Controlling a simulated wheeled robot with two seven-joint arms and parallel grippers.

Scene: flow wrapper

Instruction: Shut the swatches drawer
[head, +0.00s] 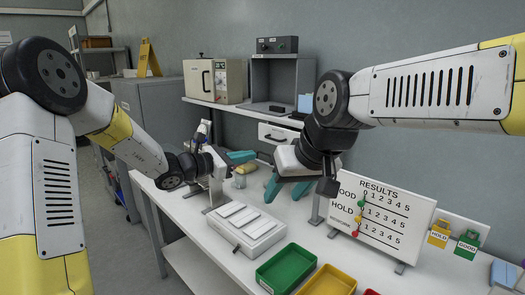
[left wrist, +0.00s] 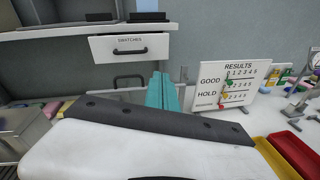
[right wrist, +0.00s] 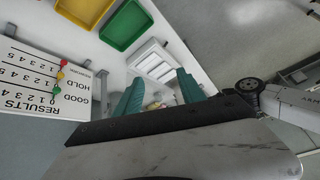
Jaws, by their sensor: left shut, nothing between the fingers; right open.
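The white swatches drawer (head: 278,134) has a dark bar handle and hangs under the shelf at the back wall. In the left wrist view its labelled front (left wrist: 108,53) faces me at upper left; how far it stands out is hard to tell. My left gripper (head: 241,157) is shut and empty, in front of and below the drawer, apart from it. Its teal fingers (left wrist: 163,77) point up in the left wrist view, right of the handle. My right gripper (head: 272,187) is open and empty above the bench; its spread teal fingers (right wrist: 158,80) show in the right wrist view.
A results board (head: 377,215) stands on the right of the bench. A white slotted box (head: 247,228), a green tray (head: 287,268) and a yellow tray (head: 328,281) are at the front. A second dark handle (left wrist: 128,78) shows below the drawer. An oven-like box (head: 215,82) sits on the shelf.

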